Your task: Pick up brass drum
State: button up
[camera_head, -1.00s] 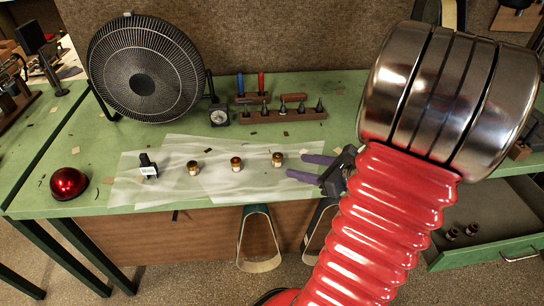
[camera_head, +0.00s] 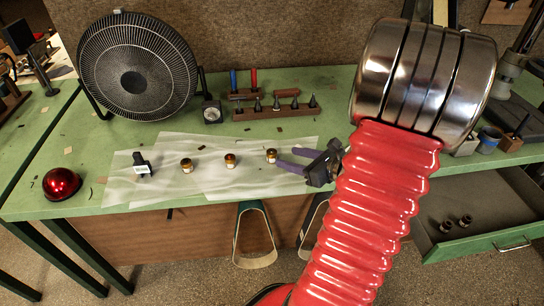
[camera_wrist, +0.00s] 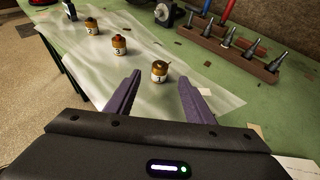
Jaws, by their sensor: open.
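Three small brass drums with amber tops and white labels stand upright in a row on a translucent sheet (camera_head: 215,178). The right one (camera_head: 271,156) is nearest my gripper and also shows in the wrist view (camera_wrist: 159,71). The middle one (camera_head: 230,160) and the left one (camera_head: 186,165) are farther off; in the wrist view they appear as the second (camera_wrist: 119,44) and the farthest (camera_wrist: 91,26). My gripper (camera_head: 285,158) is open and empty. Its purple fingers point at the right drum, which shows just beyond the gap between the fingertips (camera_wrist: 160,80).
A black bottle (camera_head: 142,164) stands left on the sheet, and a red dome (camera_head: 61,184) lies farther left. A rack of pointed tools (camera_head: 275,112), a small gauge (camera_head: 212,112) and a fan (camera_head: 138,66) stand behind. An open drawer (camera_head: 480,220) is at right.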

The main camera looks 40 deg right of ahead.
aim_at(274, 153)
jog(key=shift+x, duration=2)
jog(key=shift+x, duration=2.6)
jog(key=shift+r, duration=0.15)
jog(key=shift+c, duration=0.6)
jog(key=c, duration=1.1)
